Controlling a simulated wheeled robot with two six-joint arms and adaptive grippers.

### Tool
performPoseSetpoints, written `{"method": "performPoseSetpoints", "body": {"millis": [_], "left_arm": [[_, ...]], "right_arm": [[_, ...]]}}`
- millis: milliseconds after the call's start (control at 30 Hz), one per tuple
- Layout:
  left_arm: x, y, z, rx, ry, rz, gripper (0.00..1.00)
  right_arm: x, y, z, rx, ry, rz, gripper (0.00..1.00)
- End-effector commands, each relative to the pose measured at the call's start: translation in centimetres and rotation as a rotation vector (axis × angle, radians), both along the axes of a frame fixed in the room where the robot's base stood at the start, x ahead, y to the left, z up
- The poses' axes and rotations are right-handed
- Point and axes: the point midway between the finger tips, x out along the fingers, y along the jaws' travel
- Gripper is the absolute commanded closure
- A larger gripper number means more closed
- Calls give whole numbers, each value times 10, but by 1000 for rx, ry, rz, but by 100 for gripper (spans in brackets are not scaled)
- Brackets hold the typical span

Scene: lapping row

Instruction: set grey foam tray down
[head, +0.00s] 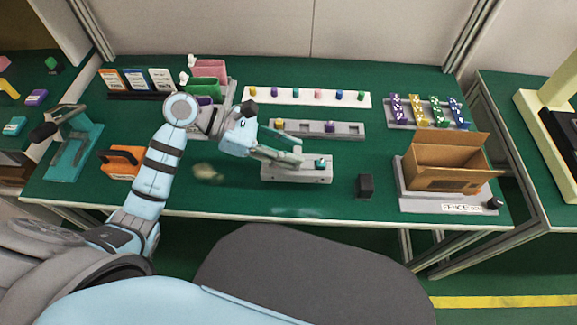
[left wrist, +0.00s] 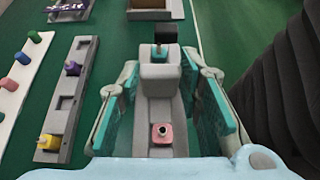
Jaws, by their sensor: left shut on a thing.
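The grey foam tray (head: 305,177) is over the front middle of the green table. My left gripper (head: 292,152) is shut on it from above. In the left wrist view, the teal-padded fingers stand on both sides of the tray's raised grey middle (left wrist: 160,78). A teal-topped piece (head: 321,162) sits toward the tray's right end. A pink piece (left wrist: 162,134) sits in its near end in the left wrist view. The tray looks level and low; I cannot tell whether its underside touches the table. My right gripper is not in view.
A second grey tray (head: 345,130) with yellow and purple pieces lies just behind. A black block (head: 365,186) stands to the right, before a cardboard box (head: 446,165) on a grey base. A white strip (head: 270,98) with coloured pieces lies farther back. An orange-handled item (head: 121,162) lies left.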

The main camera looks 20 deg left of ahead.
Motion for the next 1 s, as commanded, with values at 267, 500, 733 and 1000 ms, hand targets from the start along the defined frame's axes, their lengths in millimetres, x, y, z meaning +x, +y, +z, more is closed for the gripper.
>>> {"method": "performPoseSetpoints", "body": {"millis": [267,500,733,1000], "left_arm": [[0,0,-50,-2,3,1,100],[0,0,-56,0,-1,0,100],[0,0,-59,0,-1,0,60],[0,0,-58,0,-1,0,48]], "right_arm": [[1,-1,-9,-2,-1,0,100],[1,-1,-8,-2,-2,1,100],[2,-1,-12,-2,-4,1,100],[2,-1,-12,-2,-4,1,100]]}}
